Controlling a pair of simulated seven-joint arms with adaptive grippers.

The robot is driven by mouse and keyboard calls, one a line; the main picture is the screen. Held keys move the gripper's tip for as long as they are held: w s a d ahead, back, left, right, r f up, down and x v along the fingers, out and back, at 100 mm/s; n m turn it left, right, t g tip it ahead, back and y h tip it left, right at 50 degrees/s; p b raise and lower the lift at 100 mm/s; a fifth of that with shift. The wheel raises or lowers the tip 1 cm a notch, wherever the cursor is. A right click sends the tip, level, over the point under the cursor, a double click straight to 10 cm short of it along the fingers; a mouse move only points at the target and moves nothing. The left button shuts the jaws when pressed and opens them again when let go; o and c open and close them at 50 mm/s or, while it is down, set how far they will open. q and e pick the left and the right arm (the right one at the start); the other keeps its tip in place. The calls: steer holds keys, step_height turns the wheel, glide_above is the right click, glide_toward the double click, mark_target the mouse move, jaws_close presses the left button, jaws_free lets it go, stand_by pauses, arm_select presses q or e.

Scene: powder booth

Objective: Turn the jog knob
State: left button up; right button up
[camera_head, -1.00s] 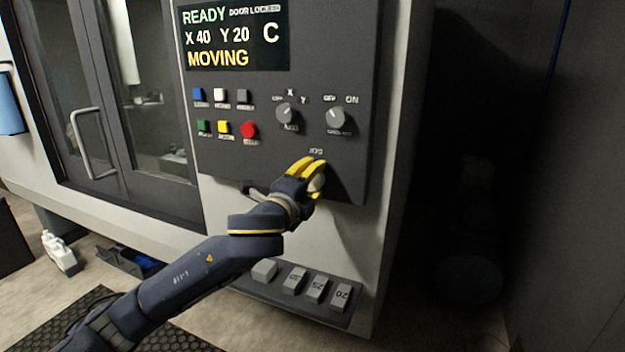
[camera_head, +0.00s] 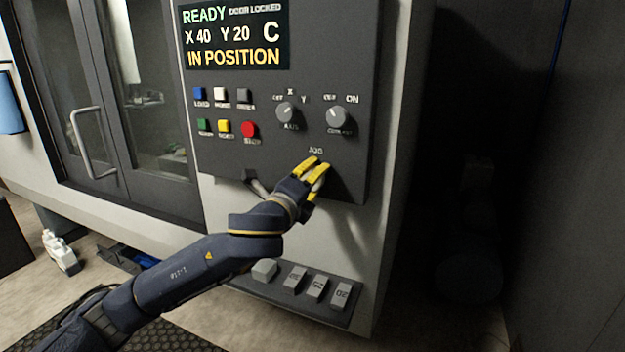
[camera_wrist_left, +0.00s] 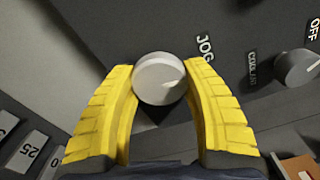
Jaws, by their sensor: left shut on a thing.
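The jog knob (camera_wrist_left: 159,80) is a round light-grey knob with a pale pointer mark, beside the JOG label, in the left wrist view. My left gripper (camera_head: 317,173) has yellow fingers and reaches the lower part of the dark control panel (camera_head: 230,162) under the JOG label. In the left wrist view its two fingers (camera_wrist_left: 160,92) are on either side of the knob and shut on it. In the head view the fingers mostly hide the knob. The display (camera_head: 235,38) reads READY, DOOR LOCKED, X 40, Y 20, C and IN POSITION. My right gripper is not in view.
Above the gripper are the axis knob (camera_head: 286,113), another selector knob (camera_head: 337,118) and several coloured push buttons, including a red one (camera_head: 248,129). Below is a ledge with several grey blocks (camera_head: 317,287). A door handle (camera_head: 88,145) is at the left.

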arm_select(q)
steer(key=o, duration=1.2)
steer(key=shift+o, duration=0.2)
steer(key=v, duration=1.2)
steer(key=shift+f, duration=0.1)
